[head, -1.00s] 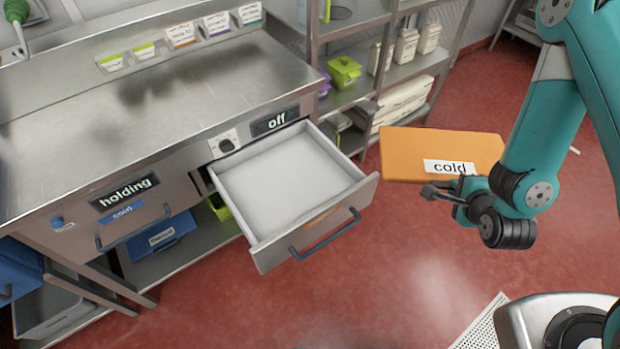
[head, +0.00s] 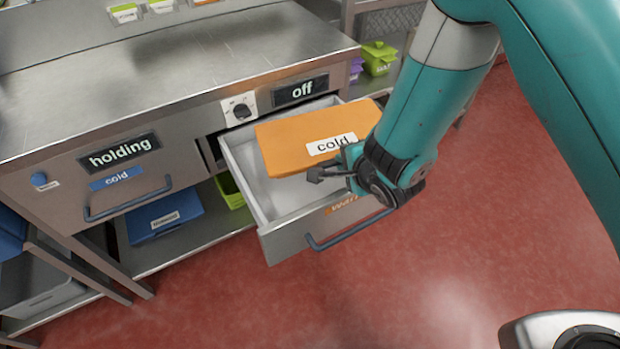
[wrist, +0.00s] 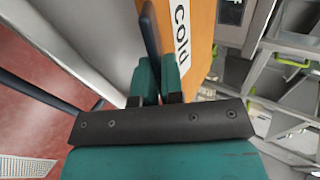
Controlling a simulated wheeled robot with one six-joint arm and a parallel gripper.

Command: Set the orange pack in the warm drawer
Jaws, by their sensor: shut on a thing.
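The orange pack (head: 297,139), with a white label reading "cold", is in my gripper (head: 335,172). In the head view the pack appears over the open warm drawer (head: 287,237), which has a white inside and an orange label partly hidden by my arm. The pack covers much of the drawer's interior, and I cannot tell how high it is above the drawer floor. In the wrist view the orange pack (wrist: 200,22) shows beyond my gripper (wrist: 158,75).
The shut drawer labelled "cold" (head: 125,196) is left of the open one, under the "holding" sign (head: 118,151). A knob (head: 241,108) sits beside the "off" sign (head: 300,90). The steel counter (head: 190,70) is mostly bare. Shelves hold a green box (head: 378,58).

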